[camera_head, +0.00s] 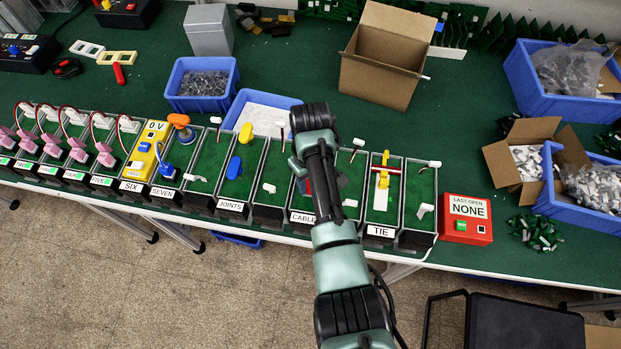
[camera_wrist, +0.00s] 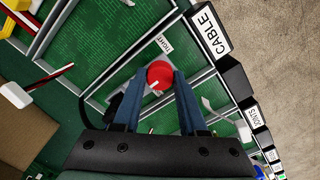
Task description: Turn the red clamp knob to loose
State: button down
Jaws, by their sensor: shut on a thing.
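The red clamp knob (camera_wrist: 159,73) shows in the wrist view as a round red top with a small white mark on its lower part. It sits in the green bay marked CABLE (camera_wrist: 214,39). A small TIGHT label (camera_wrist: 166,44) lies just above the knob in that view. My gripper (camera_wrist: 160,87) has its two blue fingers on either side of the knob and is shut on it. In the head view my arm covers most of this bay, and only a small red patch shows beside it.
Neighbouring bays with raised grey dividers stand close on both sides, including TIE (camera_head: 380,231) and JOINTS (camera_head: 230,205). A red LAST OPEN box (camera_head: 466,230) stands right of the row. An open cardboard box (camera_head: 378,82) and a blue bin (camera_head: 240,98) stand behind.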

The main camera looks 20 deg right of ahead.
jog(key=shift+w+r, duration=0.1)
jog(key=shift+c, duration=2.2)
grip_release()
notch_tip(320, 180, up, 13)
